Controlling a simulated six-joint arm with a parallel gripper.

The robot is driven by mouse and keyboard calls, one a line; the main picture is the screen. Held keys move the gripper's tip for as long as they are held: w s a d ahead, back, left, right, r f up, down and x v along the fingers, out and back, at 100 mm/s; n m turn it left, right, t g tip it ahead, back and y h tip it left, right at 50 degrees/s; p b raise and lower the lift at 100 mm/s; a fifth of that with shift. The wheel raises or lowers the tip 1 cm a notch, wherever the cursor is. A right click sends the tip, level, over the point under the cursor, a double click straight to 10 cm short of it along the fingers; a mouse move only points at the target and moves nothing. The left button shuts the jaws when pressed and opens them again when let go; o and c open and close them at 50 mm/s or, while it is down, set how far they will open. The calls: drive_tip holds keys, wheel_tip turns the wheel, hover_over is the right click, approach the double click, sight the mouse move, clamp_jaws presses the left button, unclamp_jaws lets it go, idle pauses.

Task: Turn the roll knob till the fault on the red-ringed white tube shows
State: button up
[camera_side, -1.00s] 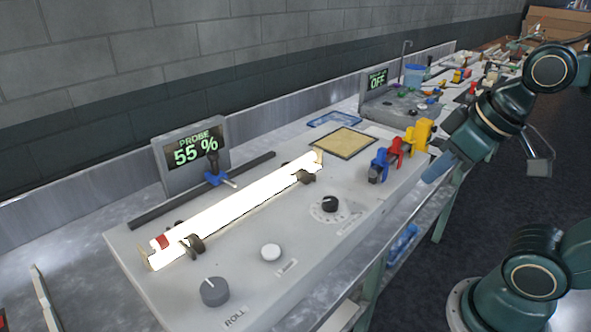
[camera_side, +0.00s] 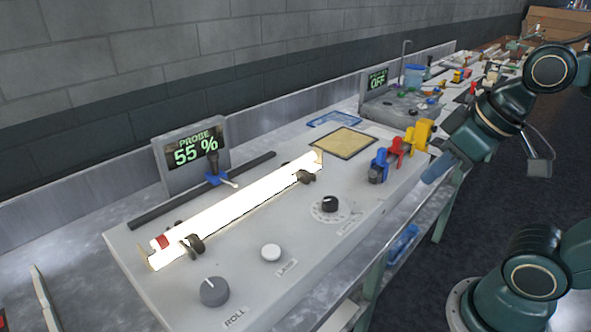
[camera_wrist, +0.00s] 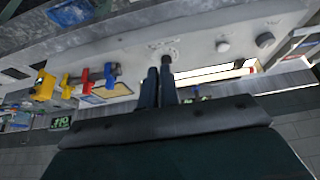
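The white tube (camera_side: 245,203) glows brightly and lies across dark clamps on the grey bench panel, with its red ring (camera_side: 163,241) at the near left end. I see no fault mark on its glaring surface. The grey roll knob (camera_side: 214,292) sits at the panel's front left corner, its pointer line toward the upper left; it also shows in the wrist view (camera_wrist: 265,40). My gripper (camera_side: 428,178) is well to the right of the knob, beyond the panel's right edge, touching nothing. In the wrist view its two fingers (camera_wrist: 158,72) are together and empty.
A display (camera_side: 193,150) reads PROBE 55 %. A white button (camera_side: 271,252) and a black dial (camera_side: 330,204) lie between the roll knob and my gripper. Blue, red and yellow clamps (camera_side: 396,152) stand close to my gripper. A tan pad (camera_side: 342,142) lies behind.

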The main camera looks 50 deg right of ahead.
drive_tip(key=o, duration=0.7)
drive_tip(key=shift+w+a+r, duration=0.1)
drive_tip(key=shift+w+r, duration=0.05)
drive_tip(key=o, duration=0.4)
drive_tip(key=shift+w+a+r, duration=0.1)
drive_tip(key=shift+w+r, duration=0.05)
drive_tip(key=shift+w, duration=0.1)
drive_tip(key=shift+o, duration=0.5)
drive_tip(key=w+a+r+m+g, duration=0.1)
drive_tip(key=w+a+r+m, duration=0.1)
drive_tip(key=w+a, duration=0.3)
drive_tip(key=shift+w+a+r+m+g+y, duration=0.2)
drive_tip(key=shift+w+r+m+g+y, duration=0.2)
drive_tip(key=shift+w+r, duration=0.6)
drive_tip(key=m+g, duration=0.4)
drive_tip(key=m, duration=0.2)
hover_over(214, 287)
wheel_tip(214, 287, down, 6)
drive_tip(key=shift+a+f+h, duration=0.1)
drive_tip(key=shift+h, duration=0.3)
drive_tip(key=shift+f, duration=0.1)
drive_tip(key=shift+f, duration=6.8)
